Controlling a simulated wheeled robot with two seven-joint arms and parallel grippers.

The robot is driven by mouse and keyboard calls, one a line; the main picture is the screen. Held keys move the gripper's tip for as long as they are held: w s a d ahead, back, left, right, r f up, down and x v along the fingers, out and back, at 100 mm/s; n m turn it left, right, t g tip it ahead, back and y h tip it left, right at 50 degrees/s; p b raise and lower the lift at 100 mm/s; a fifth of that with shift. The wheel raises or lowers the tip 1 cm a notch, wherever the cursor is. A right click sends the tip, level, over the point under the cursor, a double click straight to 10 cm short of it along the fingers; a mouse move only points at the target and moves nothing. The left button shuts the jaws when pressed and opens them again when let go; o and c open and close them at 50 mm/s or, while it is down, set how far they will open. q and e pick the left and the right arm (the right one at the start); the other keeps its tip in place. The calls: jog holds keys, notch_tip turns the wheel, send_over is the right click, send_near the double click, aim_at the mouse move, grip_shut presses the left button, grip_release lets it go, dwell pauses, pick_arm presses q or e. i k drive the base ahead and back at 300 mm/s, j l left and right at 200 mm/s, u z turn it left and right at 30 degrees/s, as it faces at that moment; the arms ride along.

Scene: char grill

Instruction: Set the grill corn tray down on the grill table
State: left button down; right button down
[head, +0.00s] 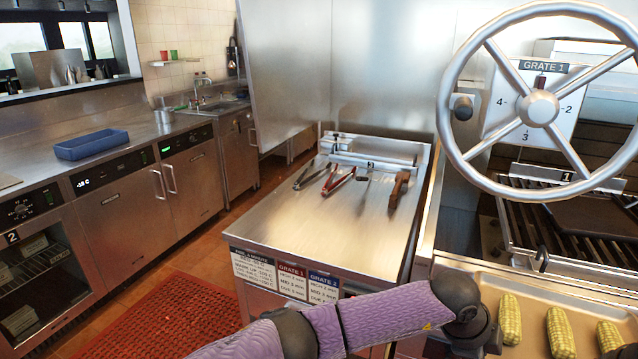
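The grill corn tray (470,272) is a tan, shallow tray at the bottom right, in front of the grill. Several yellow corn cobs (560,333) lie in it, cut off by the frame edge. The steel grill table (310,225) stands in the middle, left of the tray. My purple left arm reaches in from the bottom, and its dark wrist end (487,335) is at the tray's left side. Its fingers are hidden, so I cannot tell whether they grip the tray or whether the tray is supported below.
Two tongs (338,180), a spatula (363,187) and a brown-handled tool (398,188) lie toward the table's back. The table's front half is clear. A large handwheel (447,100) and grill grate (530,215) are at right. A blue bin (92,144) sits on the left counter.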

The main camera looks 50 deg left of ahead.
aim_at(322, 223)
jog(key=k+j, duration=0.1)
jog(key=j, duration=0.35)
jog(key=k+j, duration=0.1)
jog(key=j, duration=0.35)
jog(key=k+j, duration=0.1)
jog(key=j, duration=0.35)
jog(key=k+j, duration=0.1)
jog(key=j, duration=0.4)
jog(key=i+j, duration=0.2)
jog(key=j, duration=0.2)
jog(key=i+j+u, duration=0.1)
jog(key=j, duration=0.3)
jog(key=i+j, duration=0.35)
